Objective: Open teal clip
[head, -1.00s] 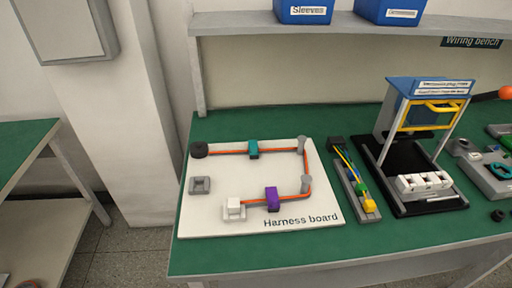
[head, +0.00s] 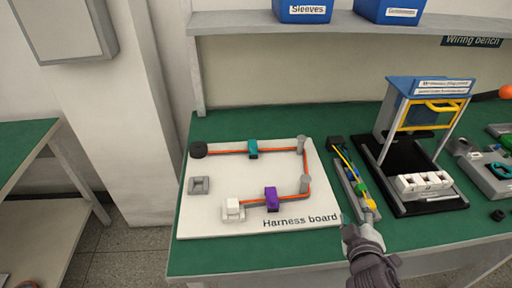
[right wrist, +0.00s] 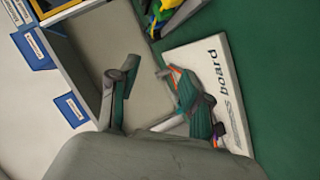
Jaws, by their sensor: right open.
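The teal clip (head: 252,148) sits on the orange cable along the far side of the white harness board (head: 215,222). In the head view it looks closed around the cable, though it is small. My right gripper (head: 359,217) is at the board's front right corner, well apart from the clip, in front of the yellow-wire strip. In the right wrist view its fingers (right wrist: 158,85) are spread, with nothing held between them. Part of the board (right wrist: 215,75) shows there behind the right finger, which hides much of it. My left gripper is not in view.
A purple clip (head: 271,199) and a white connector (head: 233,208) are on the board's near side. Grey posts (head: 302,146) stand at its right. A strip with yellow wires (head: 352,175) and a blue-topped stand (head: 420,88) are to the right. A shelf (head: 350,22) overhangs the back.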

